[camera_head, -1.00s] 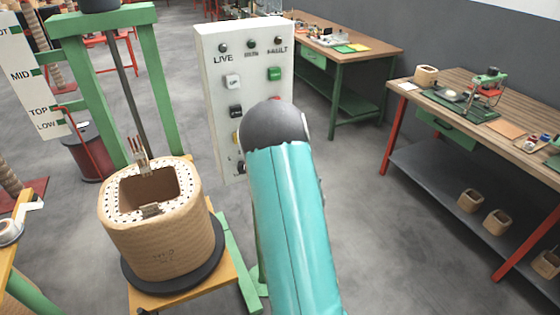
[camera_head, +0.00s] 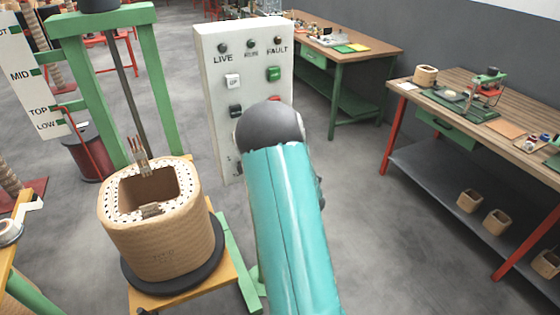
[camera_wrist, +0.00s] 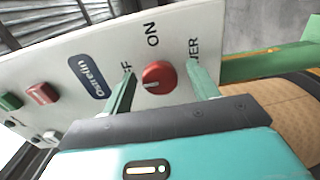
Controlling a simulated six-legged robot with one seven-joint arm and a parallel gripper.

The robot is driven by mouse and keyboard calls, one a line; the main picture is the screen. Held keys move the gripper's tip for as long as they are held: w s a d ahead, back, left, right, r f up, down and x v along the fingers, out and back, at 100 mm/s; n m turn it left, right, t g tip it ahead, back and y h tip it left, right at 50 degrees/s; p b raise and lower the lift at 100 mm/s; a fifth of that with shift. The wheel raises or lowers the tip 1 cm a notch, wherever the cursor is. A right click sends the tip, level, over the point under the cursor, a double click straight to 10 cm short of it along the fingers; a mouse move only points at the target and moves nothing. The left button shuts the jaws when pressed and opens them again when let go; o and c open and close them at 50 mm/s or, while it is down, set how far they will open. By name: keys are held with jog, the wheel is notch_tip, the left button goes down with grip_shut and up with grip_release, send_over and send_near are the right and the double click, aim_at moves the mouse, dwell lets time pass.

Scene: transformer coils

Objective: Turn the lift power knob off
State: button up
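The red round knob (camera_wrist: 158,77) is on the white control panel in the wrist view. Lettering reading "ON" is beside it, with "OFF" partly hidden by my left finger and the end of another word at right. A pale mark shows on the knob's lower left. My gripper (camera_wrist: 161,68) is open, one green finger on each side of the knob, with gaps visible; whether its tips touch the panel I cannot tell. In the head view the panel (camera_head: 212,80) stands upright behind my arm, which hides its lower right part, the knob and my gripper.
A wound coil (camera_head: 165,240) sits on a stand left of the panel, inside a green frame (camera_head: 155,70). Green and red buttons (camera_wrist: 42,93) are near the knob. Workbenches (camera_head: 470,110) stand at right, with open floor between (camera_head: 350,190).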

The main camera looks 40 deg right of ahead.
jog(key=shift+s, duration=0.1)
jog(key=v, duration=1.3)
jog(key=shift+s+a, duration=0.15)
jog(key=shift+s, duration=0.15)
jog(key=shift+r, duration=0.1)
jog(key=w+a+r+m+g, duration=0.6)
jog(key=a+r+m, duration=0.45)
jog(key=a, duration=0.25)
jog(key=s+a+r+m+g+y, duration=0.2)
jog(key=s+a+r+g, duration=0.1)
jog(key=s+a, duration=0.5)
jog(key=s+a+r+m+g+y, duration=0.2)
jog(key=s+a+r+y, duration=0.1)
jog(key=s+a, duration=0.6)
jog(key=a+r, duration=0.1)
jog(key=a, duration=0.2)
jog(key=shift+s+g, duration=0.2)
jog(key=shift+g, duration=0.2)
